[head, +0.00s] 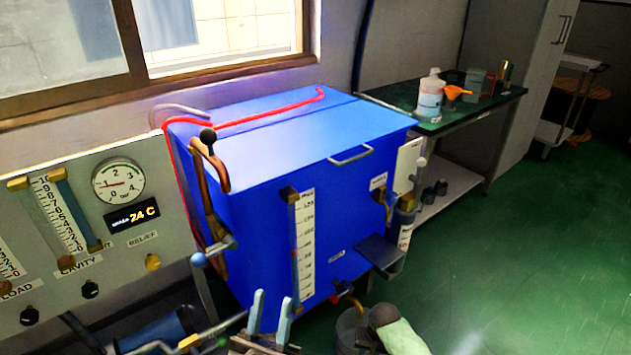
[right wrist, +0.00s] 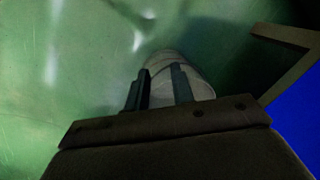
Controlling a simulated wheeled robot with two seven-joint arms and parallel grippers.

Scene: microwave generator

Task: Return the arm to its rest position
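My left gripper (head: 270,308) is at the bottom middle of the head view, in front of the blue tank's lower front. Its two pale fingers stand apart with nothing seen between them. My right gripper (right wrist: 159,88) shows in the right wrist view, with its two dark fingers apart. A pale rounded thing (right wrist: 190,72) lies beyond and between these fingers; I cannot tell what it is, and no grip on it shows. In the head view the right gripper cannot be made out clearly.
The blue tank (head: 290,130) has a lid handle, a scale, valves and a small dark shelf (head: 380,252). A grey bucket (head: 350,326) stands at its foot. The gauge panel (head: 115,235) is at left. A green-topped bench (head: 450,118) stands behind. The green floor (head: 520,260) at right is clear.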

